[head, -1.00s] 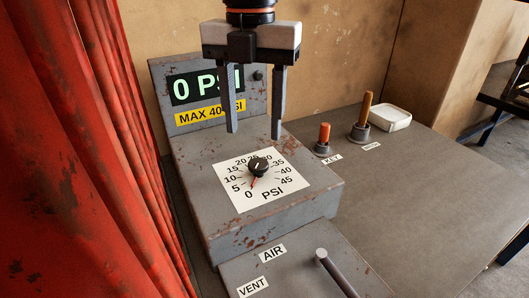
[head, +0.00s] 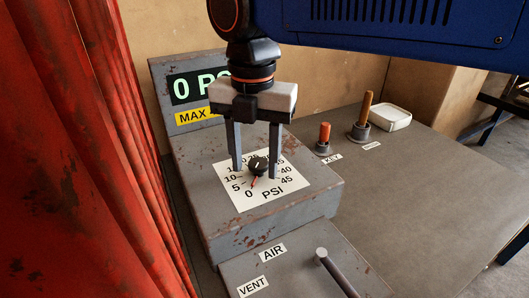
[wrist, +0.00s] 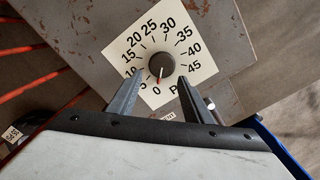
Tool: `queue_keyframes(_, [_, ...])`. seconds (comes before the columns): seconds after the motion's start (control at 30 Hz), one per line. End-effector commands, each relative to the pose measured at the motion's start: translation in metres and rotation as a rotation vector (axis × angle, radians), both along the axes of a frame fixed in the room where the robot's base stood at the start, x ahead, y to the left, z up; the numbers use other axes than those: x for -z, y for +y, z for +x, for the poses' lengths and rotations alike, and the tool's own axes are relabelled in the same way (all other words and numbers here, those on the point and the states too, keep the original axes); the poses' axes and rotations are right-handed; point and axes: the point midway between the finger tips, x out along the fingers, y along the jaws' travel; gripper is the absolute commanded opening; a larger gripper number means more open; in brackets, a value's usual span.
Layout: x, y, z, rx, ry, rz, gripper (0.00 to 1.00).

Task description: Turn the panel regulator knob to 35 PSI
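The black regulator knob (head: 258,166) sits on a white dial plate (head: 283,186) marked 0 to 45 PSI on top of the grey panel box. Its red pointer is toward the 0 mark. The knob also shows in the wrist view (wrist: 161,66), between the fingertips. The display (head: 189,88) shows 0 and is partly hidden by my gripper. My gripper (head: 256,172) is open and points down, with one finger on each side of the knob. The fingers appear apart from the knob; whether their tips are level with it I cannot tell.
A lever (head: 337,273) stands on the lower box by the AIR and VENT labels. An orange KEY peg (head: 324,134), a brown-handled peg (head: 365,108) and a white dish (head: 390,117) are on the table at the right. A red curtain (head: 85,150) hangs at the left.

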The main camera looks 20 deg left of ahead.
Motion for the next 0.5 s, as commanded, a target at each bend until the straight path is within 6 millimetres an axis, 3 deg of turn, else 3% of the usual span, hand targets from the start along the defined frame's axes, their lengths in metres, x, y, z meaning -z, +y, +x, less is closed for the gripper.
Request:
queue_keyframes(0.03, [-0.0001,0.0,0.0,0.0,0.0,0.0,0.32])
queue_keyframes(0.13, [-0.0001,-0.0001,0.0,0.0,0.0,0.0,0.08])
queue_keyframes(0.17, [-0.0001,-0.0001,0.0,0.0,0.0,0.0,0.04])
queue_keyframes(0.5, [0.0003,0.0001,0.0006,0.013,-0.001,-0.001,0.04])
